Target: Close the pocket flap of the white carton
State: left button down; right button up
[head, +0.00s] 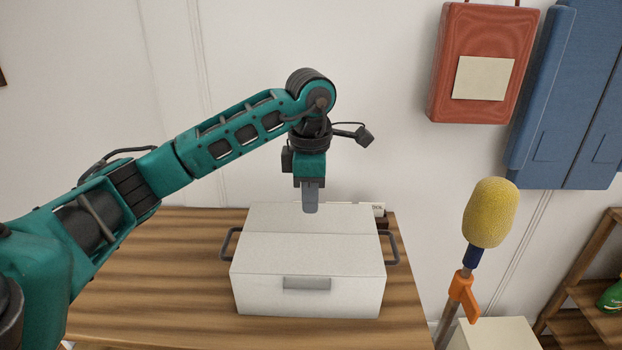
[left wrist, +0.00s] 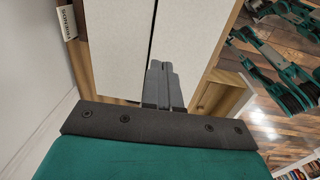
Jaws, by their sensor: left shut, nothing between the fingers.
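The white carton (head: 308,298) stands on a wooden table. Its top looks flat in the head view, with a seam across it, a grey piece on its front and a dark handle at each side. In the left wrist view two pale top panels (left wrist: 115,40) lie either side of a narrow dark gap. I cannot tell which panel is the pocket flap. My left gripper (head: 310,210) points down over the rear part of the top, shut and empty. Its fingers (left wrist: 160,68) show by the gap; contact is unclear. My right gripper is not in view.
The wooden table (head: 150,285) is clear left of the carton. A small lettered card (head: 378,209) is behind it, near the wall. A yellow sponge-headed tool (head: 490,213) stands to the right. Red and blue items hang on the wall, and a wooden shelf is far right.

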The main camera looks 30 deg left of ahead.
aim_at(311, 238)
pick_arm(q)
jog(key=f, duration=0.6)
jog(key=shift+w+f, duration=0.2)
jog(key=shift+f, duration=0.2)
